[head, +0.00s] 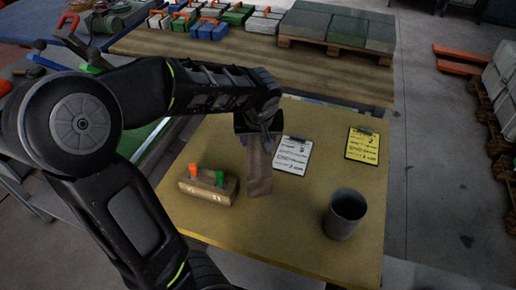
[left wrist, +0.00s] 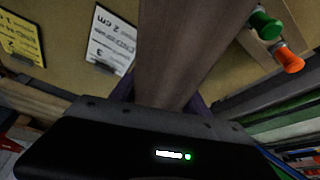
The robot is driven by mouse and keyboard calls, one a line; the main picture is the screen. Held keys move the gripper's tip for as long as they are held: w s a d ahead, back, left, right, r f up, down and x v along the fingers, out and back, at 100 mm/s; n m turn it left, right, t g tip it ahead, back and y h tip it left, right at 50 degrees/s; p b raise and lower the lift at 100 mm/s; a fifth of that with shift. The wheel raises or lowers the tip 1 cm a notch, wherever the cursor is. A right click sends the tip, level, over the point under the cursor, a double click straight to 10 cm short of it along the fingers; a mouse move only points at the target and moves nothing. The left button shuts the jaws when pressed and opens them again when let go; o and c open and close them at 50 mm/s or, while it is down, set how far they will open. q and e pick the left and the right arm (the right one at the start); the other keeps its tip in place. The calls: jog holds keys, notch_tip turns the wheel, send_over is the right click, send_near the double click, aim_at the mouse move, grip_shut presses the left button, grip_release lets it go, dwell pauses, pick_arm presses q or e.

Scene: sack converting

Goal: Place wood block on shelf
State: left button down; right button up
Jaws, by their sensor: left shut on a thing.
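My left gripper (head: 258,130) is shut on the wood block (head: 259,172), a long brown piece that hangs down from the jaws over the yellow-brown table. In the left wrist view the wood block (left wrist: 188,50) runs up from the gripper (left wrist: 165,106) across the middle. Whether its lower end touches the table is hard to tell. A long wooden surface (head: 250,62) lies behind the table; I cannot tell whether it is the shelf. My right gripper is not in view.
A wooden holder (head: 222,194) with orange and green pegs stands left of the block. A white clipboard (head: 293,156) and a yellow clipboard (head: 362,146) lie to the right. A grey cup (head: 345,214) stands at the front right. The table's front middle (head: 270,235) is clear.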

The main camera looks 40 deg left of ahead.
pick_arm(q)
notch_tip(320, 180, up, 4)
jog(key=shift+r, duration=0.1)
dwell(0.7)
jog(key=shift+r, duration=0.3)
jog(key=r+p, duration=0.1)
jog(key=r, duration=0.1)
jog(key=r+p, duration=0.1)
jog(key=r, duration=0.1)
jog(key=r+p, duration=0.1)
jog(key=r, duration=0.1)
jog(key=shift+w+d, duration=0.1)
jog(key=shift+w, duration=0.2)
jog(key=w+d+f+m+h+b, duration=0.1)
jog(key=w+d+f+m, duration=0.1)
jog(key=d+f, duration=0.3)
jog(key=w+d+f+m+h+b, duration=0.1)
jog(key=w+d+f+m, duration=0.2)
jog(key=d+f, duration=0.2)
jog(key=w+d+f+m+t+b, duration=0.1)
jog(key=w+d+f+m, duration=0.2)
jog(key=d+f, duration=0.2)
jog(key=shift+d+f+h, duration=0.1)
jog(key=shift+d+h, duration=0.3)
jog(key=shift+d, duration=0.85)
